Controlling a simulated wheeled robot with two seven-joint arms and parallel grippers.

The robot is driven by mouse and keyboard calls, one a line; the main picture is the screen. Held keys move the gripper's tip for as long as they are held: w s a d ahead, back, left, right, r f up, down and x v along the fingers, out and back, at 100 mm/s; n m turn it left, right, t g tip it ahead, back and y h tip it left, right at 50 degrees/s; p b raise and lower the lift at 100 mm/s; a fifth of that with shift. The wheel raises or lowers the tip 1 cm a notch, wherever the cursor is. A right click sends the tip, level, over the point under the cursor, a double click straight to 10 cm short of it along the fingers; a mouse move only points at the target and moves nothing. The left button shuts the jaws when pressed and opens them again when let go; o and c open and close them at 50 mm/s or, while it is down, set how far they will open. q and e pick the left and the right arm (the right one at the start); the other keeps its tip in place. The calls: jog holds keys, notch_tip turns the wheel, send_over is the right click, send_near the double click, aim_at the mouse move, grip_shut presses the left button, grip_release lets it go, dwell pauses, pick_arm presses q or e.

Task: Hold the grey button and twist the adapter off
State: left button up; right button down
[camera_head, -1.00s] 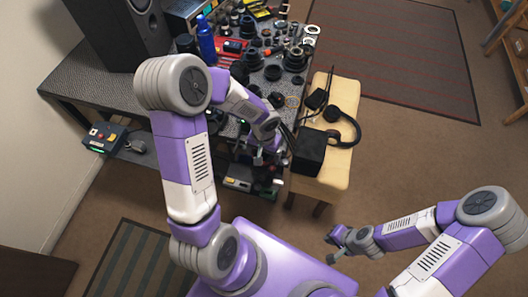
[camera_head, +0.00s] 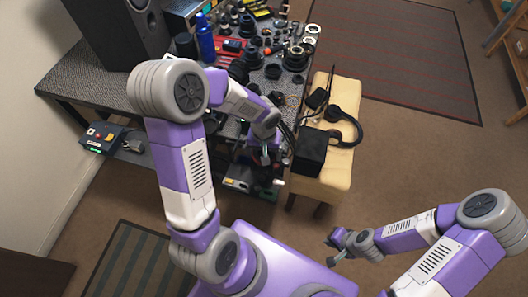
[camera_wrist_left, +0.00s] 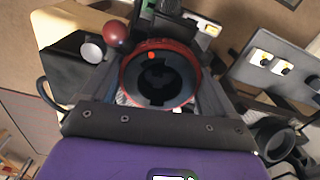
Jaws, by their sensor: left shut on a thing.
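The adapter (camera_wrist_left: 158,76), a dark ring with a red rim and a red dot at its top, sits between the fingers of my left gripper (camera_wrist_left: 158,92) in the left wrist view. The left gripper is shut on it. A round light grey button (camera_wrist_left: 92,52) and a red ball knob (camera_wrist_left: 117,35) show just up and left of the adapter. In the head view my left gripper (camera_head: 265,160) is low at the bench's front edge, and the adapter is hard to make out there. My right gripper (camera_head: 332,250) is open and empty above the floor, far from the adapter.
The workbench (camera_head: 85,80) carries several lens parts, a blue bottle (camera_head: 205,40) and a speaker (camera_head: 122,30). A pale stool (camera_head: 335,178) with a black box (camera_head: 311,152) and headphones (camera_head: 350,128) stands right of my left gripper. Open floor lies right.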

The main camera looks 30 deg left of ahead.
pick_arm(q)
jog(key=shift+f+n+b, duration=0.1)
jog(key=shift+n+b, duration=0.55)
jog(key=shift+n, duration=0.05)
jog(key=shift+n+b, duration=0.35)
jog(key=shift+n, duration=0.25)
jog(key=shift+r+p, duration=0.8)
jog(key=shift+r, duration=0.4)
jog(key=shift+r+p, duration=1.8)
jog(key=shift+r, duration=0.65)
